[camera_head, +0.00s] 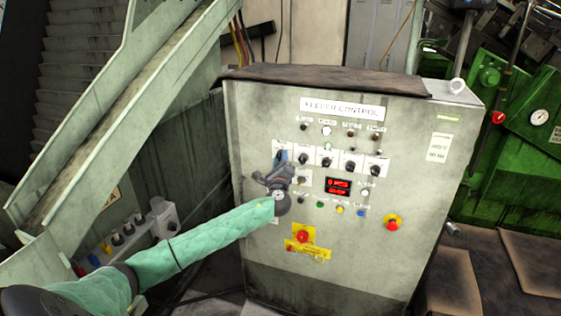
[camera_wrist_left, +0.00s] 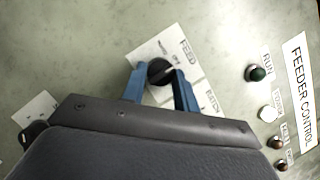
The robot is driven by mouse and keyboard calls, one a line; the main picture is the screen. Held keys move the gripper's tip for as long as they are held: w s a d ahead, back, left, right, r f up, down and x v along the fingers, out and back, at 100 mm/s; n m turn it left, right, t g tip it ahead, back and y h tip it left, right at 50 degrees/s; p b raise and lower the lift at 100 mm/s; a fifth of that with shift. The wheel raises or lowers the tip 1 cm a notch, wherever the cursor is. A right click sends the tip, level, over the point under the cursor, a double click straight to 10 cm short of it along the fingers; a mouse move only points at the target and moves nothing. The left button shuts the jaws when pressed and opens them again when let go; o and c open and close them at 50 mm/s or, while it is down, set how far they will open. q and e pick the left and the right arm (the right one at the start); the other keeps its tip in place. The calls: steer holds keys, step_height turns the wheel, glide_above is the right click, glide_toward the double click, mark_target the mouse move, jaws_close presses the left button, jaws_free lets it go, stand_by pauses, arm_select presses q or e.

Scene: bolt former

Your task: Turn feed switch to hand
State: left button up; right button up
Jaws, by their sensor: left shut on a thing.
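The feed switch (camera_wrist_left: 159,72) is a round black knob on a white plate marked FEED, seen in the left wrist view. My left gripper (camera_wrist_left: 160,85) has a blue finger on each side of the knob and is shut on it. In the head view my left gripper (camera_head: 281,160) is at the left end of the upper row of black knobs, and it hides most of the feed switch there. The switch's exact pointer position is hard to read. My right gripper is not in view.
The grey feeder control cabinet (camera_head: 400,130) fills the middle. More black selector knobs (camera_head: 327,162) stand right of my gripper. A red button on yellow (camera_head: 303,236) is below, another red button (camera_head: 392,225) is at right. A sloping conveyor chute (camera_head: 120,100) stands at left.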

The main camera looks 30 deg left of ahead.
arm_select(q)
steer(key=shift+f+n, duration=0.1)
steer(key=shift+n, duration=0.2)
steer(key=shift+d+r+n+g+b, duration=0.15)
steer(key=shift+n+g+b, duration=0.35)
steer(key=shift+n, duration=0.95)
steer(key=shift+a+r+n+g+b, duration=0.15)
steer(key=shift+n+g, duration=0.55)
steer(key=shift+n, duration=0.8)
steer(key=shift+d+r+n+g+b, duration=0.1)
steer(key=shift+n+g+b, duration=0.4)
steer(key=shift+n, duration=0.95)
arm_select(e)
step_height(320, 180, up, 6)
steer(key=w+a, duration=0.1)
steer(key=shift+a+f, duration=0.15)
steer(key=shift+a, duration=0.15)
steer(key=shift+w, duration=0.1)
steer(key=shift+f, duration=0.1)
arm_select(q)
steer(key=o, duration=1)
steer(key=shift+c, duration=0.2)
